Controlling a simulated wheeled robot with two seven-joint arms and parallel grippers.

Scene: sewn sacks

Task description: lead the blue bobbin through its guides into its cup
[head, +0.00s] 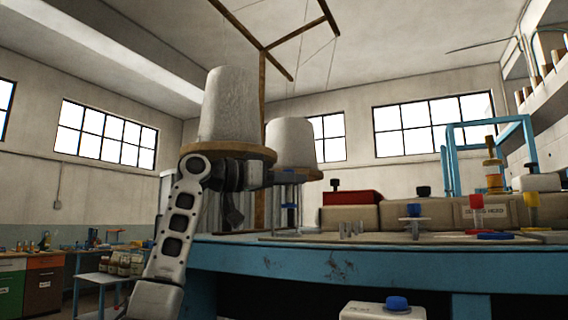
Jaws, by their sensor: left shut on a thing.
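My left gripper (285,178) reaches right from the wrist, under the wooden disc of the rear white thread cone. It is shut on a small blue piece (290,179), which looks like the blue bobbin and is mostly hidden by the fingers. Small metal upright pins (350,229), perhaps guides, stand on the table to the right of the gripper. A blue-topped piece (414,210) stands on a pale stand further right. I cannot tell which piece is the cup. My right gripper is out of view.
Two big white cones (228,105) (292,143) sit close above my left arm. The blue table (330,258) carries sacks (480,213), a red block (352,198) and coloured pieces. A white box with a blue knob (385,311) is in front. A wooden frame (262,100) rises behind.

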